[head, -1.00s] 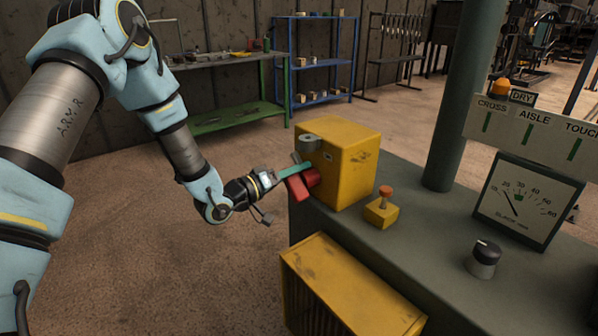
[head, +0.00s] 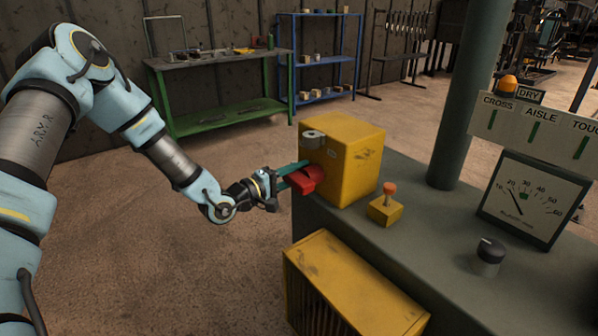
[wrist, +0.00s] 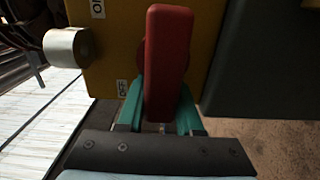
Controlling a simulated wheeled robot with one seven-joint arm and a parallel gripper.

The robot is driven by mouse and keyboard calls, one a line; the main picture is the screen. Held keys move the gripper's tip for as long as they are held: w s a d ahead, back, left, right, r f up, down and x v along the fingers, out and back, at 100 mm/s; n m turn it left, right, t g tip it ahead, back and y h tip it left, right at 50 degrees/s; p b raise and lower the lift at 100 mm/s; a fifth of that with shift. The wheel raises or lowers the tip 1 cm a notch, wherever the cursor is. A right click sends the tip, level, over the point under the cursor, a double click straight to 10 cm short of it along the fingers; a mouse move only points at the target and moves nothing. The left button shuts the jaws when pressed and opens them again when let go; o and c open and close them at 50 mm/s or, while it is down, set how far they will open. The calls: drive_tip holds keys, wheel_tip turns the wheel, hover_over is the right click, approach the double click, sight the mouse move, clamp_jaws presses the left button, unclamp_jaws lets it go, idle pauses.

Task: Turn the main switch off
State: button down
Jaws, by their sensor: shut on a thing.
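The main switch is a yellow box (head: 350,160) on the bench's near left corner, with a red handle (head: 309,179) on its left face. My gripper (head: 293,177) reaches it from the left, its teal fingers at the handle. In the wrist view the red handle (wrist: 168,50) stands between the two teal fingers (wrist: 160,108), which are shut on it. The handle's pivot is mostly hidden behind the handle.
A grey metal cylinder (head: 313,139) sticks out at the box's upper left corner. An orange-topped button (head: 389,188), a black knob (head: 489,250) and a dial gauge (head: 520,200) stand on the bench to the right. A yellow vented box (head: 350,290) is below. The floor to the left is clear.

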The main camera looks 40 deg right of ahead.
drive_tip(key=shift+s+f, duration=0.3)
drive_tip(key=shift+s, duration=0.2)
drive_tip(key=c, duration=0.8)
unclamp_jaws()
drive_tip(key=shift+o, duration=1.2)
drive_tip(key=shift+w+r, duration=0.1)
drive_tip(key=shift+r, duration=0.05)
drive_tip(key=shift+w+a, duration=0.15)
drive_tip(key=shift+a, duration=0.05)
drive_tip(key=a+b, duration=0.2)
drive_tip(key=a, duration=0.8)
drive_tip(key=shift+w+a, duration=0.2)
